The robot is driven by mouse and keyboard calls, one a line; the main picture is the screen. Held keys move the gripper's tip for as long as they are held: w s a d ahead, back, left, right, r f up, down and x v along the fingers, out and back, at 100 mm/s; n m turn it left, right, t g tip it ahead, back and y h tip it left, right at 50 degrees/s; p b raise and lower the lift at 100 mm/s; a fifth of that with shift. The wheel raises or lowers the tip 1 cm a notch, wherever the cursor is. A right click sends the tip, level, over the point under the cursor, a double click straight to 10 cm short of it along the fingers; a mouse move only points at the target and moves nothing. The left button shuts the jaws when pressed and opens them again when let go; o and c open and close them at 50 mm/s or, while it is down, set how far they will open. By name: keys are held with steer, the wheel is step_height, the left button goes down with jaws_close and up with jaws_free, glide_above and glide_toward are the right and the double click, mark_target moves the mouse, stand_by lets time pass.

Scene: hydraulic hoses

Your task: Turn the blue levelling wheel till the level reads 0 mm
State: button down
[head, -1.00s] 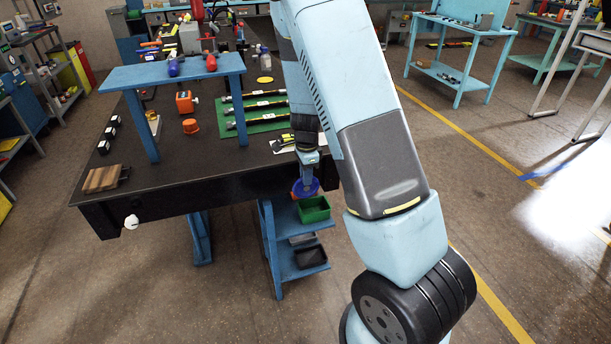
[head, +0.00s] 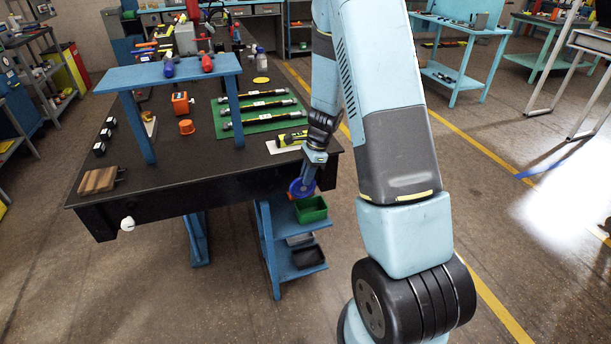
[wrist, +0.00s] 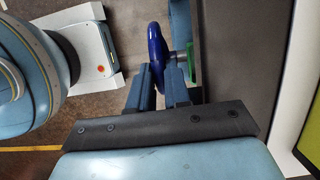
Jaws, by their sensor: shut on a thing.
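The blue levelling wheel (head: 296,187) sits at the front right edge of the black workbench, beside an orange-red part. My gripper (head: 306,182) comes down on it from the upper right, tilted. In the wrist view, the wheel (wrist: 156,45) appears nearly edge-on, its rim reaching down between the two fingers of my gripper (wrist: 160,76). The gripper is shut on the rim; the fingers hide its near part. A yellow-green item (head: 291,138) lies on a white card near the bench corner. I cannot read any level value.
A green bin (head: 312,216) sits just below the wheel on a blue side shelf, with dark trays (head: 308,257) lower down. Hoses (head: 255,106) lie on a green mat. A blue raised shelf (head: 130,77) stands left.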

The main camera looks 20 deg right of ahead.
steer(key=c, duration=1.4)
jaws_free()
steer(key=shift+o, duration=0.2)
steer(key=v, duration=1.3)
steer(key=shift+d+r, duration=0.15)
steer(key=shift+r, duration=0.2)
